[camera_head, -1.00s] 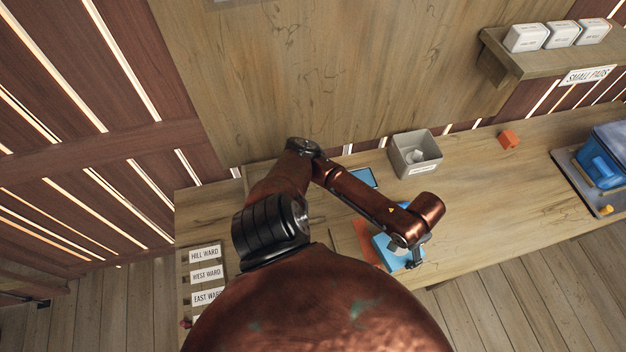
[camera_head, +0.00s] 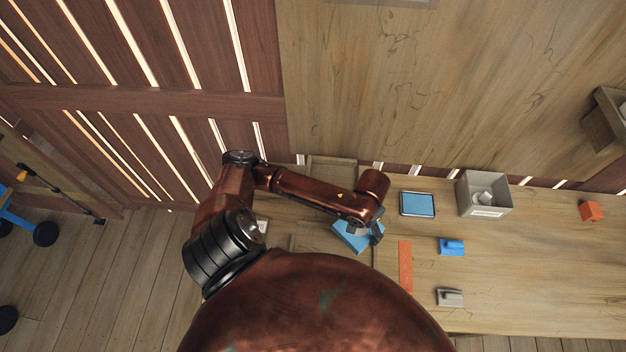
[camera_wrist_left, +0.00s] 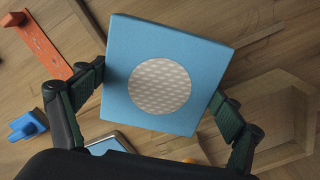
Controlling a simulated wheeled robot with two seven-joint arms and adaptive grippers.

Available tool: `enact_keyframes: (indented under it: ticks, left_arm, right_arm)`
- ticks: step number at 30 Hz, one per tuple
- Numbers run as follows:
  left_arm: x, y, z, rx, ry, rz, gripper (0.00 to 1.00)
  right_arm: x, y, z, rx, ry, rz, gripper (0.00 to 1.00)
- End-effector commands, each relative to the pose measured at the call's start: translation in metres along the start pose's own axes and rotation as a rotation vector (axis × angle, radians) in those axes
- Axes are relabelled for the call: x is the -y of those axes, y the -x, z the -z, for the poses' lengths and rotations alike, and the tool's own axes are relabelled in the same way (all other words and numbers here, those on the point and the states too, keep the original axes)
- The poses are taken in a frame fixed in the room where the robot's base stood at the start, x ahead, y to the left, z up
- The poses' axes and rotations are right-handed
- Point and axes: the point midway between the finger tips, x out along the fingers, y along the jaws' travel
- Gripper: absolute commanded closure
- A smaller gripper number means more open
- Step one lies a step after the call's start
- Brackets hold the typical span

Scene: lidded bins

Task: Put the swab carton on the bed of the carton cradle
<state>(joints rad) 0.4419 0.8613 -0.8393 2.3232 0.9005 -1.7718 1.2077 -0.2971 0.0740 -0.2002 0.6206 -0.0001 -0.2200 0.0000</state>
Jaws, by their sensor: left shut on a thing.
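The swab carton is a flat blue box (camera_head: 350,238). In the left wrist view the blue carton (camera_wrist_left: 205,62) shows a round, pale patterned patch on its face. My left gripper (camera_head: 364,231) is shut on it, with a finger at each of two opposite sides (camera_wrist_left: 160,88). It is over the left part of the bench, left of the orange strip. A pale wooden tray-like piece with an angled raised rim (camera_wrist_left: 292,152) lies at the right of the wrist view, apart from the carton; I cannot tell surely that it is the cradle. My right gripper is not in view.
The bench's right part has free room.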

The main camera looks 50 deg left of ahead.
Motion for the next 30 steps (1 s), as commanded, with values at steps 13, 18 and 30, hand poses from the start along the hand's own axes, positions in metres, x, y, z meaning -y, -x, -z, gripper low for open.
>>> enact_keyframes:
  ticks: [13,18,30]
  left_arm:
    - [0.021,0.086,0.041,-0.004,-0.519,0.004,0.47]
    - [0.029,0.107,0.053,-0.002,-0.708,0.002,0.47]
    - [0.062,0.105,0.060,0.003,-0.840,0.003,0.48]
  right_arm:
    - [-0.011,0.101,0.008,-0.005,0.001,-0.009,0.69]
    - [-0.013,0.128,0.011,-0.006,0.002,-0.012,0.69]
    - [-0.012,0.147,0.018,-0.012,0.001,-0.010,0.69]
